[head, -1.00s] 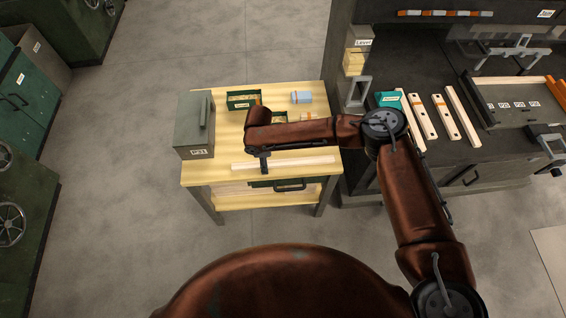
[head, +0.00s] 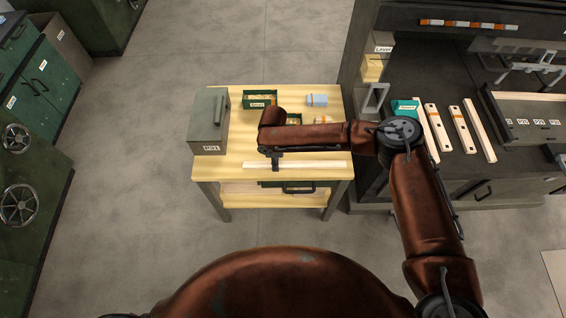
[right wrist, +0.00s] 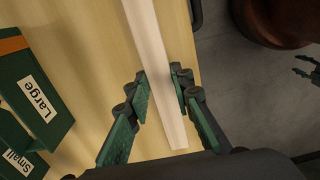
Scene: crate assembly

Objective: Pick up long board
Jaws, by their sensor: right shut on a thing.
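The long board (head: 315,166) is a pale, narrow wooden strip along the front of the small wooden table (head: 225,173). My right gripper (head: 276,164) reaches down onto it left of its middle. In the right wrist view the board (right wrist: 155,50) runs between the green-padded fingers of my right gripper (right wrist: 160,92), which are shut on it, with its near end just past them. I cannot tell whether the board touches the tabletop. A dark gripper-like shape, probably my left gripper (right wrist: 305,68), shows at the right edge of the wrist view; its jaw state is unclear.
A grey box (head: 208,122) stands at the table's left. Green bins (head: 260,100) and a light blue block (head: 317,100) sit behind my right arm. The dark workbench (head: 400,180) at right holds several pale strips and a grey crate part (head: 535,112). Floor left of the table is clear.

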